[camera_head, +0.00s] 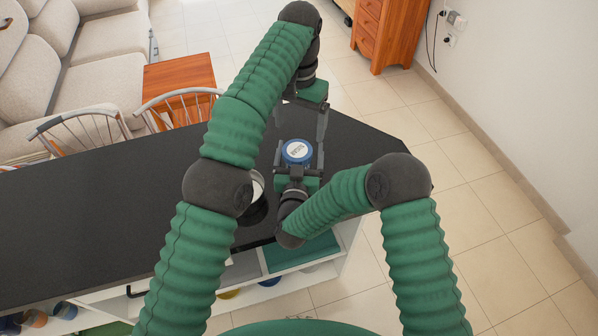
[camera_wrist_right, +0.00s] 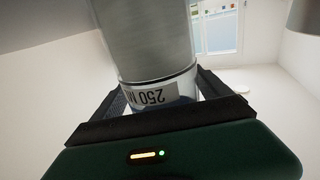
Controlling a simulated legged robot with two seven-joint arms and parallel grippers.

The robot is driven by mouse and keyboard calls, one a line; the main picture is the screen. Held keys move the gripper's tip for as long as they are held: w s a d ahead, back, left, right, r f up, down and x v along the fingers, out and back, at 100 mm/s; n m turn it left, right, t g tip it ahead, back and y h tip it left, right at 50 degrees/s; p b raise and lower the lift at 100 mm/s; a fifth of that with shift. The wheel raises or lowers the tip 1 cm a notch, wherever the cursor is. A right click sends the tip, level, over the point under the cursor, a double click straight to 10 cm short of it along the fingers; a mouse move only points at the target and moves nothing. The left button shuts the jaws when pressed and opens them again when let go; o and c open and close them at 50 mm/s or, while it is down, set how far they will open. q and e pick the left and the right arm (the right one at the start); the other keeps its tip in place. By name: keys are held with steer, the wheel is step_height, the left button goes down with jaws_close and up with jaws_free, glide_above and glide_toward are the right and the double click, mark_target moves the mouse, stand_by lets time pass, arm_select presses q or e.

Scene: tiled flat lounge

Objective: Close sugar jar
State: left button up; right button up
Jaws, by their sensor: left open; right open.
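A jar-like container with a blue rim and a pale labelled top (camera_head: 297,151) stands near the right end of the dark counter. I cannot tell whether this top is a separate lid. My right gripper (camera_head: 298,160) is open, with its fingers on either side of the container. In the right wrist view, a grey metallic cylinder (camera_wrist_right: 150,40) with a clear band and an upside-down "250" label (camera_wrist_right: 150,95) sits between the fingers; contact is unclear. My left gripper (camera_head: 301,122) is open and empty just behind the container.
The black counter (camera_head: 90,205) has free room on its left. A dark round vessel with a pale inside (camera_head: 256,208) is partly hidden by my left arm. Chairs (camera_head: 85,125) and a wooden table (camera_head: 180,78) stand behind the counter. Open shelves (camera_head: 300,255) lie below its front edge.

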arm_select(q)
steer(key=shift+a, duration=0.5)
arm_select(e)
steer(key=shift+a, duration=0.45)
steer(key=c, duration=0.8)
steer(key=shift+c, duration=1.1)
arm_select(q)
steer(key=shift+d, duration=0.3)
arm_select(e)
steer(key=shift+d, duration=0.3)
jaws_close()
arm_select(q)
steer(key=shift+c, duration=1)
steer(key=n, duration=0.5)
arm_select(e)
steer(key=shift+a, duration=0.15)
arm_select(q)
steer(key=n, duration=0.8)
steer(key=shift+n, duration=0.3)
